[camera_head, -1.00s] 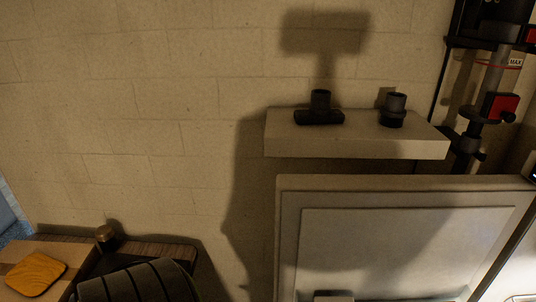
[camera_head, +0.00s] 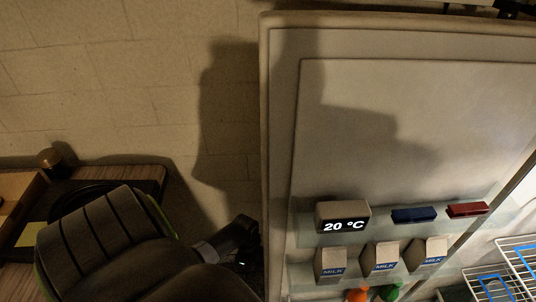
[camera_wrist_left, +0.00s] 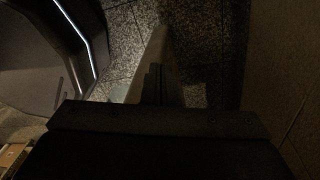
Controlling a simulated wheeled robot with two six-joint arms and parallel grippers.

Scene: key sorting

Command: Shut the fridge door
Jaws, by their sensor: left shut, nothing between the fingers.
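The fridge door (camera_head: 375,100) stands open in the head view, its inner face with door shelves turned toward me. My left gripper (camera_head: 246,232) is beside the door's left edge, on its outer side. The fingers are shut and empty; whether they touch the door is too dark to tell. In the left wrist view the shut fingers (camera_wrist_left: 153,84) show dark against a pale upright shape that may be the door's edge. The fridge inside (camera_head: 470,265) shows at the lower right. My right gripper is not in view.
The door shelves hold a 20 °C display (camera_head: 343,217), a blue box (camera_head: 413,215), a red box (camera_head: 467,209) and milk cartons (camera_head: 381,262). Wire racks (camera_head: 487,285) show in the fridge. A wooden table (camera_head: 115,175) stands at the left by the wall.

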